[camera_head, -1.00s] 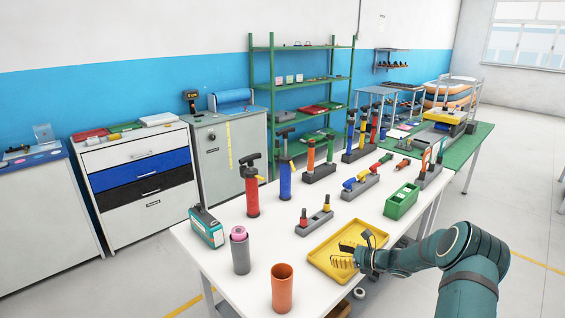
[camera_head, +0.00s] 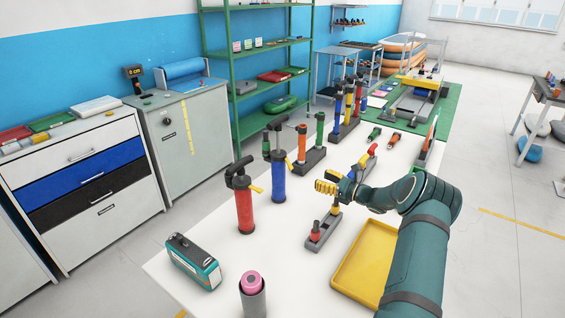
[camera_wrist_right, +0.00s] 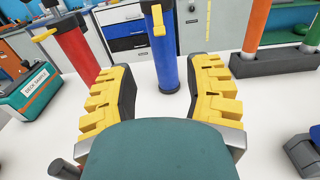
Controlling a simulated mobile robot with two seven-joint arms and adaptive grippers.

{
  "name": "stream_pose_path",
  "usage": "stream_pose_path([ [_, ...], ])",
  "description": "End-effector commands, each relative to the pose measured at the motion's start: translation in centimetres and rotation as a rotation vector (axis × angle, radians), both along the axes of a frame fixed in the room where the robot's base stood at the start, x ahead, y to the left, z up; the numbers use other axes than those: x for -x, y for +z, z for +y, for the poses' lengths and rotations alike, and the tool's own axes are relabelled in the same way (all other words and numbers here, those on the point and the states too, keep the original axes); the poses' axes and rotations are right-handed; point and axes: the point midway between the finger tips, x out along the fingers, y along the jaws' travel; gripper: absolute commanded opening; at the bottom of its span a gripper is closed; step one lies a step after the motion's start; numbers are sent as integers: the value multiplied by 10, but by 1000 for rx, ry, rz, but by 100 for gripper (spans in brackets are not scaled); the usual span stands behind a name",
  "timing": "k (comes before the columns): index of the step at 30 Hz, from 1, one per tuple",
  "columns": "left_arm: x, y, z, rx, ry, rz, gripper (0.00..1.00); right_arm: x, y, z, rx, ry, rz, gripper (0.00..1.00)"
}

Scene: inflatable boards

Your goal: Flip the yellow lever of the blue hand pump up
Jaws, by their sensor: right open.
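The blue hand pump (camera_head: 279,178) stands upright on the white table (camera_head: 200,240), just right of a red pump (camera_head: 244,205). In the right wrist view the blue pump (camera_wrist_right: 164,65) is straight ahead, between the two fingers in the picture. Its yellow lever (camera_wrist_right: 158,20) hangs down along the upper barrel and faces the camera. My right gripper (camera_head: 327,181) is open and empty, to the right of the blue pump and apart from it. In the wrist view its yellow fingers (camera_wrist_right: 163,76) are spread wide. My left gripper is not in view.
The red pump has its own yellow lever (camera_head: 257,189). A grey rack with orange and green pumps (camera_head: 310,158) stands behind right. A small grey block with pegs (camera_head: 322,233) and a yellow tray (camera_head: 352,275) lie near my arm. A teal box (camera_head: 193,262) sits front left.

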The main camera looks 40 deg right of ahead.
Motion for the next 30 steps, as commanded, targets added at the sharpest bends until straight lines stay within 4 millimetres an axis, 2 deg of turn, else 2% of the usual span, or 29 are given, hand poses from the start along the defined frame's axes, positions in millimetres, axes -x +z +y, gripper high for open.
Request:
stream_pose_path([
  [5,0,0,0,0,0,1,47,-19,0,6,-2,2,-2,50],
  [15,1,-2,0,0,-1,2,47,-82,0,26,0,4,-2,50],
  [21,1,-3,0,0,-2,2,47,-113,-1,34,1,2,-1,50],
  [30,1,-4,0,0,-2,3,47,-131,0,38,0,0,0,50],
])
